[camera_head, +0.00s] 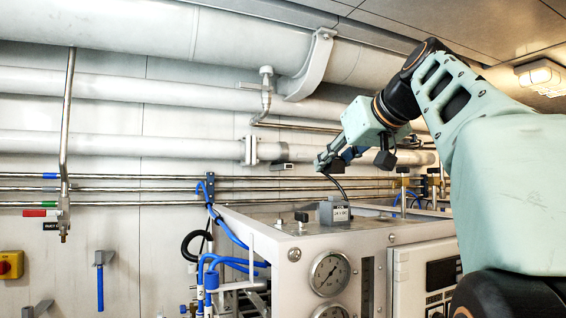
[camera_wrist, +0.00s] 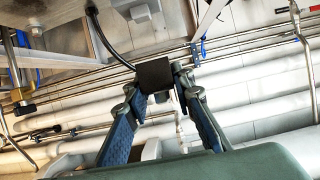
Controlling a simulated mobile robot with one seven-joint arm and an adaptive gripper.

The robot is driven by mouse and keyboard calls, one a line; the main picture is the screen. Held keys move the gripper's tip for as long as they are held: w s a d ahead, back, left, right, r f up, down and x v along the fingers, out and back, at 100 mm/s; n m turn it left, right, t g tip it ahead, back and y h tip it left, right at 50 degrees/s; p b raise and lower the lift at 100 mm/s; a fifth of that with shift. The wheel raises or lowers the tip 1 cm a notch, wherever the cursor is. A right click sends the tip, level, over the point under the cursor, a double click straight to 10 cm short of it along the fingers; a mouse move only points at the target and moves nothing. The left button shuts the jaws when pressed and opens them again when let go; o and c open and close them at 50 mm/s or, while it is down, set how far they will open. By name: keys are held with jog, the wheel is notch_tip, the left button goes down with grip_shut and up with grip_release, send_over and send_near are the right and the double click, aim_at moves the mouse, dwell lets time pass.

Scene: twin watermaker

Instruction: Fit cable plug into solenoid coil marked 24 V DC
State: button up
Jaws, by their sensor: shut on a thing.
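My gripper (camera_wrist: 157,82) is shut on a black block-shaped cable plug (camera_wrist: 155,74) in the wrist view. A black cable (camera_wrist: 106,42) runs from the plug to the upper left. In the head view my gripper (camera_head: 327,163) is above the cabinet, and the cable (camera_head: 341,187) curves down from it. The grey solenoid coil marked 24 V DC (camera_head: 336,212) stands on the cabinet top, below my gripper and apart from it. The plug is hard to make out between the fingers in the head view. The cable's far end is hidden behind the coil.
The white cabinet (camera_head: 293,285) carries pressure gauges (camera_head: 329,273) on its front. A small black fitting (camera_head: 301,216) stands on its top, left of the coil. Blue hoses (camera_head: 228,262) bend along its left side. Large pipes (camera_head: 150,85) and thin rails cross the wall behind.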

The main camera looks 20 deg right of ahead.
aim_at(338, 173)
jog(key=shift+c, duration=0.8)
jog(key=shift+f+b, duration=1.4)
jog(key=shift+f, duration=0.25)
jog(key=shift+f+b, duration=0.85)
jog(key=shift+f, duration=0.35)
jog(key=o, duration=1)
jog(key=shift+o, duration=0.2)
jog(key=v, duration=0.7)
jog(key=shift+s+r, duration=0.15)
jog(key=shift+s, duration=0.1)
jog(key=shift+w, duration=0.1)
